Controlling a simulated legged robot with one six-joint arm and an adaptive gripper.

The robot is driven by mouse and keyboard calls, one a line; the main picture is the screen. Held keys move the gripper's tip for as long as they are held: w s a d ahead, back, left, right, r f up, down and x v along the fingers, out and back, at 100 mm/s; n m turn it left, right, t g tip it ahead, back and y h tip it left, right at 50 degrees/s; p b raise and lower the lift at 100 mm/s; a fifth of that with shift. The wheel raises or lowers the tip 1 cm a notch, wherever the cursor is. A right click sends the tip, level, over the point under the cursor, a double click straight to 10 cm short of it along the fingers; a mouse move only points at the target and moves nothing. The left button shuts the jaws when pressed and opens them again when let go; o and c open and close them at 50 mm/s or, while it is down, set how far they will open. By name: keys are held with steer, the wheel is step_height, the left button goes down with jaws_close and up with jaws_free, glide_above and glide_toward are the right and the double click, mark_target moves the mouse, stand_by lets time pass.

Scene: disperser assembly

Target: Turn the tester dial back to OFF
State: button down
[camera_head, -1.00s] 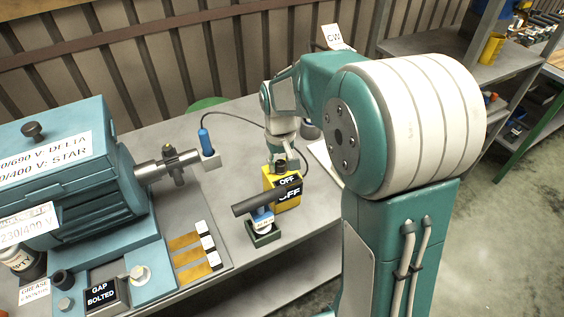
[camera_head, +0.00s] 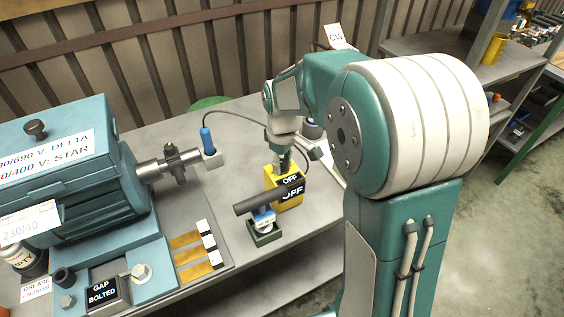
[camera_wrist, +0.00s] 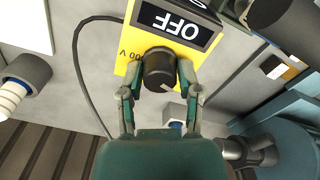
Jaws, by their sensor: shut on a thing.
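The yellow tester (camera_head: 288,199) stands on the bench with black OFF labels on its faces. In the wrist view the tester (camera_wrist: 190,57) shows a large OFF plate, upside down, and a round black dial (camera_wrist: 160,70) with a pale mark at its lower right edge. My gripper (camera_wrist: 160,84) has its two fingers closed around the dial's sides. In the head view my gripper (camera_head: 283,160) comes down onto the tester from above; the dial is hidden there.
A teal motor (camera_head: 75,170) fills the left of the bench. A blue-handled probe (camera_head: 206,141) stands in a holder, its cable curving behind the tester. A dark cylinder on a small stand (camera_head: 264,228) is close in front of the tester. A shelf (camera_head: 440,62) stands at right.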

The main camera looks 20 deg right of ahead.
mark_target(282, 161)
steer(key=shift+f, duration=0.1)
stand_by(0.3)
steer(key=shift+c, duration=1.4)
jaws_free()
step_height(282, 161, up, 12)
steer(key=s+m+t, duration=0.5)
steer(key=s+m, duration=0.2)
steer(key=s, duration=1.4)
steer(key=shift+r+t, duration=0.3)
steer(key=shift+r, duration=0.1)
